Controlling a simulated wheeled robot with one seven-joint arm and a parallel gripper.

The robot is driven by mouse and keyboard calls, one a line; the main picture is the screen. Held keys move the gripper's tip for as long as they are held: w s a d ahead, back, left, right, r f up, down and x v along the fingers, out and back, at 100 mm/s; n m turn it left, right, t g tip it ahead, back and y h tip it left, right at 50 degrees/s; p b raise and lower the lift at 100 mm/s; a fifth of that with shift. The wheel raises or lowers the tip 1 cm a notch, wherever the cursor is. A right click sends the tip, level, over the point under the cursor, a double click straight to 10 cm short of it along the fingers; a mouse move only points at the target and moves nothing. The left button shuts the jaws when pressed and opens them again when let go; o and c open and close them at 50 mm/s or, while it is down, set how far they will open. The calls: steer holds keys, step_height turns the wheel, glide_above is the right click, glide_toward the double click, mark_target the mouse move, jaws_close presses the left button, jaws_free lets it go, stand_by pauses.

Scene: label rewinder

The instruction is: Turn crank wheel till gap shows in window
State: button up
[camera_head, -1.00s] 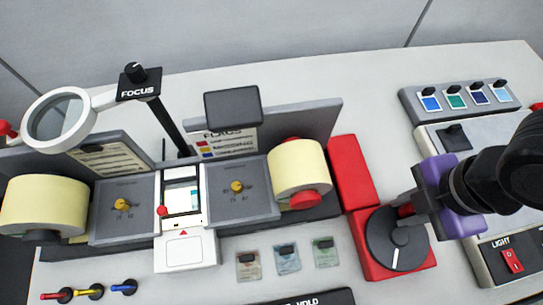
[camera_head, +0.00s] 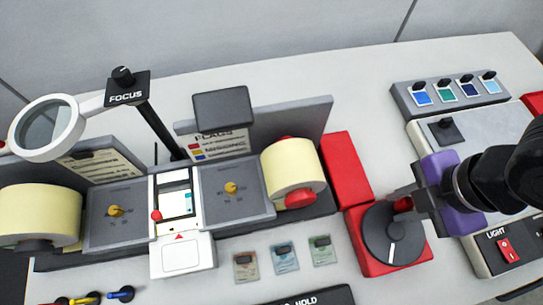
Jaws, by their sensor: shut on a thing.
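The crank wheel (camera_head: 388,238) is a dark grey disc with a white line, on a red base (camera_head: 360,262) at the right of the rewinder. My gripper (camera_head: 402,203) is shut on the red crank handle (camera_head: 403,204) at the wheel's upper right edge; its fingers partly hide the handle. The window (camera_head: 174,204) is in the white unit at the centre, with a pale label strip and a small teal mark in it. Whether a gap shows there is too small to tell. Cream label rolls stand at the left (camera_head: 40,214) and right (camera_head: 293,168).
A magnifier (camera_head: 46,127) and FOCUS knob (camera_head: 125,88) stand at upper left. Several small cards (camera_head: 284,257) lie in front of the rewinder. A grey box with a LIGHT switch (camera_head: 508,250) is at the right, near my arm. A swatch rack (camera_head: 450,95) is behind it.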

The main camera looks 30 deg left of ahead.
steer(key=o, duration=0.9)
steer(key=d, duration=0.1)
steer(key=d+h, duration=0.1)
steer(key=d, duration=0.1)
steer(key=shift+f, duration=0.2)
steer(key=shift+c, duration=0.2)
steer(key=shift+o, duration=0.4)
steer(key=r+p, duration=0.1)
steer(key=r, duration=0.1)
steer(key=d+r+p, duration=0.1)
steer(key=r+p, duration=0.1)
steer(key=shift+s+r, duration=0.15)
steer(key=shift+r, duration=0.1)
steer(key=shift+a+r+p, duration=0.2)
steer(key=shift+p, duration=0.25)
step_height(320, 180, up, 4)
steer(key=p, duration=0.3)
steer(key=shift+r, duration=0.15)
